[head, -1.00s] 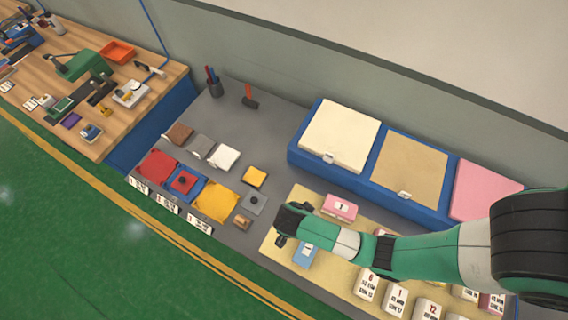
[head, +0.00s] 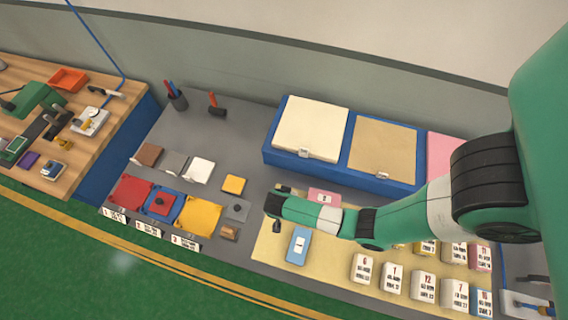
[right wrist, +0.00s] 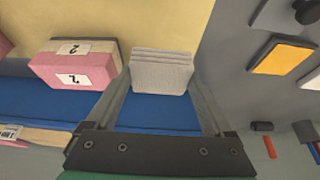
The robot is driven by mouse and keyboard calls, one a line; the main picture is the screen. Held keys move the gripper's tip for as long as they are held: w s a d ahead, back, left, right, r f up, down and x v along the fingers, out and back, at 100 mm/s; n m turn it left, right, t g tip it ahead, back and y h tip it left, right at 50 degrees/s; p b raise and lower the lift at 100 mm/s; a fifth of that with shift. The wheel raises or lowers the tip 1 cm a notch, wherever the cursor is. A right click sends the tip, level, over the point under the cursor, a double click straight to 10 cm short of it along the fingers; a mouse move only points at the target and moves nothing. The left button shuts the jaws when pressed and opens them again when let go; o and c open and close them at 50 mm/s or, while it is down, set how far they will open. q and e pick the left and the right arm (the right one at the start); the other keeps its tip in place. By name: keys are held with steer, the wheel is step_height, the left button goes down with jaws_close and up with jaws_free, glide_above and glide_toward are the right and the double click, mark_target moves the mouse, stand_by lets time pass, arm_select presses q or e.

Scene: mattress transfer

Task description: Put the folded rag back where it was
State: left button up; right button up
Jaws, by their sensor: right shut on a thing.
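My right gripper (right wrist: 161,95) is shut on the folded rag (right wrist: 162,72), a pale grey-white stack of layers between the two fingers in the right wrist view. In the head view the right gripper (head: 277,208) is over the left edge of the beige mat (head: 268,240), left of a pink block (head: 324,196) and above-left of a blue block (head: 298,246). The rag cannot be made out there. I cannot tell whether it touches the surface. My left gripper is not in view.
Folded brown (head: 149,153), grey (head: 174,161) and white (head: 200,169) pieces lie on the grey table, behind red, blue and yellow cloths. A blue rack (head: 300,163) with mattresses stands behind the mat. Several numbered blocks stand at right.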

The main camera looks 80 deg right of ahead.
steer(key=d+f, duration=0.1)
steer(key=w+d+f, duration=0.1)
steer(key=shift+w+f+b, duration=0.1)
steer(key=shift+f+b, duration=0.2)
steer(key=shift+f, duration=0.05)
step_height(320, 180, down, 3)
steer(key=shift+w+d+f+b, duration=0.1)
steer(key=shift+d+b, duration=0.05)
steer(key=shift+b, duration=0.7)
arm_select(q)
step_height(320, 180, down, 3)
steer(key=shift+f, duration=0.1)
arm_select(e)
steer(key=shift+f, duration=0.2)
steer(key=shift+f, duration=0.15)
steer(key=o, duration=1.1)
steer(key=shift+c, duration=0.2)
